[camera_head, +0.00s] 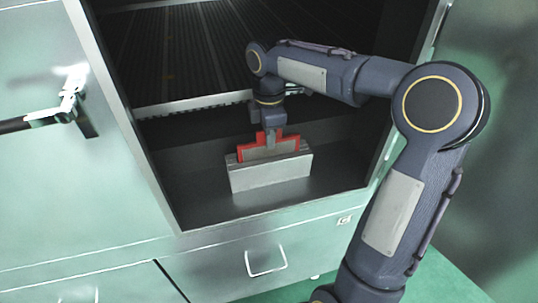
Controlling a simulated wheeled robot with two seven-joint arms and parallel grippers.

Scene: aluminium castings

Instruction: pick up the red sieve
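The red sieve (288,146) stands upright in or just behind a grey slotted block (270,174) on the metal floor of an open cabinet bay. Its red stepped frame shows above the block, and its lower part is hidden. My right gripper (270,140) points down from above at the middle of the sieve's top edge and overlaps it in the picture. Its fingers are too small and too much in line with the sieve to tell whether they are open or shut on it. My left gripper is not in view.
The bay has a metal front ledge (265,207) and a dark ribbed rack (185,52) behind. Pale green cabinet panels flank it. A dark bar handle (30,122) juts out at left. A drawer with a handle (266,262) lies below. My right arm fills the right side.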

